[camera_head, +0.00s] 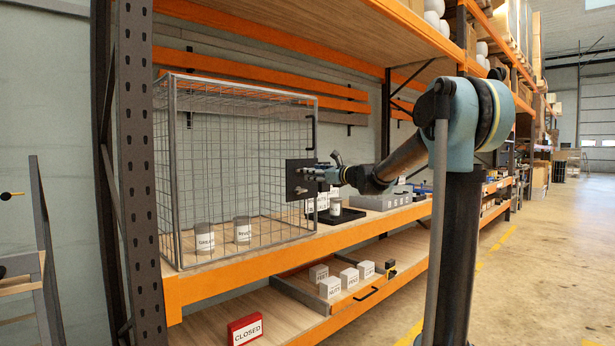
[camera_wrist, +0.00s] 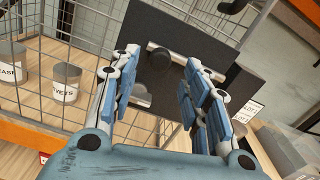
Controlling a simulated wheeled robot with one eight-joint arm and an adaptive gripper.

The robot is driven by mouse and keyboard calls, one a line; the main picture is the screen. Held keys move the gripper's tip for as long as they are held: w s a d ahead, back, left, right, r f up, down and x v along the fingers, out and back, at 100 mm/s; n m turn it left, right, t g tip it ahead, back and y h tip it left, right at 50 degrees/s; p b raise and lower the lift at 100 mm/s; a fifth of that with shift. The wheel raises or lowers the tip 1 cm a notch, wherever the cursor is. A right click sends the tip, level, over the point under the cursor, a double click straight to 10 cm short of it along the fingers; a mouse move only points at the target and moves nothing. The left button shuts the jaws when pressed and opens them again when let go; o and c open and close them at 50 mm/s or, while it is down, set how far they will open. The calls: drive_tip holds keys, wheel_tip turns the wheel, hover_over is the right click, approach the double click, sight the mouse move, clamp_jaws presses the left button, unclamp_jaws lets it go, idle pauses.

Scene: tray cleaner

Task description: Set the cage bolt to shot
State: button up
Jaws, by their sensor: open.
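The wire cage (camera_head: 175,150) stands on the shelf, with a dark square plate (camera_head: 293,190) on its front right. In the wrist view the plate (camera_wrist: 205,35) carries the cage bolt, a pale metal rod (camera_wrist: 165,48), and a dark round knob (camera_wrist: 140,95). My gripper (camera_head: 318,173) is at the plate in the head view. In the wrist view my gripper (camera_wrist: 162,65) is open, its fingers either side of the rod and knob. I cannot tell whether they touch, or the bolt's exact position; the fingers hide part of the plate.
Inside the cage stand two labelled cans (camera_head: 204,238) (camera_head: 242,230). A dark tray (camera_head: 345,214) and a grey box (camera_head: 375,202) sit right of the cage. Below are a drawer (camera_head: 302,293) with white boxes and a red CLOSED sign (camera_head: 245,329). The aisle floor is clear.

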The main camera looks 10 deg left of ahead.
drive_tip(key=shift+x, duration=2.4)
drive_tip(key=shift+c, duration=0.6)
clamp_jaws()
